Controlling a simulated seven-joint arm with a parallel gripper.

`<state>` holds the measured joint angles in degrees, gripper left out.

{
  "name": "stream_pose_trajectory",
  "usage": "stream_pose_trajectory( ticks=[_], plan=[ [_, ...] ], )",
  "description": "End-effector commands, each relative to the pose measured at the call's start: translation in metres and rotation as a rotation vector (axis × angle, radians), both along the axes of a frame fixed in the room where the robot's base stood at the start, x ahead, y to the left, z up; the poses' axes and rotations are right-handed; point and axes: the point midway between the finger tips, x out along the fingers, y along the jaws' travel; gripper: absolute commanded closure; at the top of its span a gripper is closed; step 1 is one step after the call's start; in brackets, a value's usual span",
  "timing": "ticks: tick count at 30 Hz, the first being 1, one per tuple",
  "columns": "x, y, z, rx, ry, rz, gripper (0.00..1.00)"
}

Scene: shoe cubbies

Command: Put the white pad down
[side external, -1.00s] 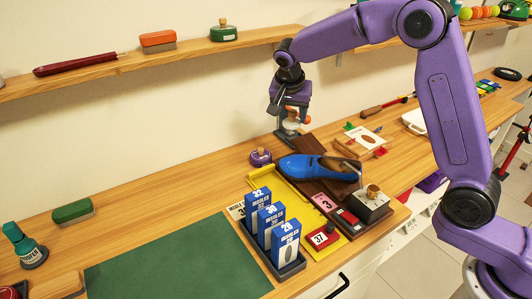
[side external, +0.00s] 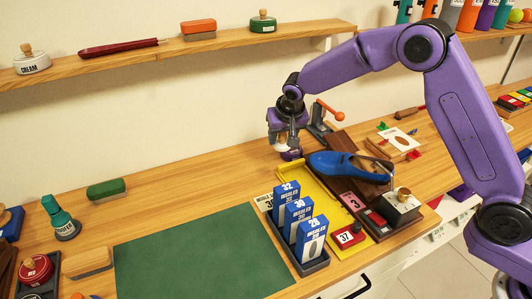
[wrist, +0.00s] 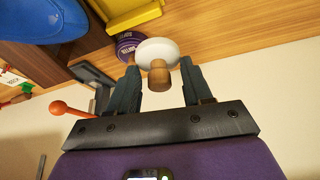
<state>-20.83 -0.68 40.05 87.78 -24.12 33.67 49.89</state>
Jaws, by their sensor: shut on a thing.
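The white pad (wrist: 158,52) is a round white disc with a short wooden knob. My gripper (wrist: 160,88) is shut on the knob in the wrist view, with the disc beyond the fingertips. In the side external view my gripper (side external: 284,138) is low over the back of the bench, and the white pad (side external: 280,149) shows partly below it. A round purple tin (wrist: 128,44) is close beside the pad, partly covered by it. The purple tin (side external: 291,155) also shows just under my gripper in the side external view. I cannot tell whether the pad touches tin or bench.
A grey stand with an orange-knobbed lever (side external: 338,115) is right behind my gripper. A yellow tray (side external: 318,183) and a blue shoe (side external: 335,164) lie to the front right. Blue boxes (side external: 298,215) stand nearer. Bare bench (side external: 210,190) is free to the left.

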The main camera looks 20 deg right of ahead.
Motion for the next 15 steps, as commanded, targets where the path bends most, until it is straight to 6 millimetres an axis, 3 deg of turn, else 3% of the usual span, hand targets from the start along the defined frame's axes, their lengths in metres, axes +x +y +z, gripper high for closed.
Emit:
stream_pose_trajectory(
  ticks=[3,15],
  plan=[
    [0.017,0.005,-0.009,0.0,0.0,-0.001,0.79],
    [0.056,0.017,-0.057,0.0,0.0,-0.002,0.79]
  ],
)
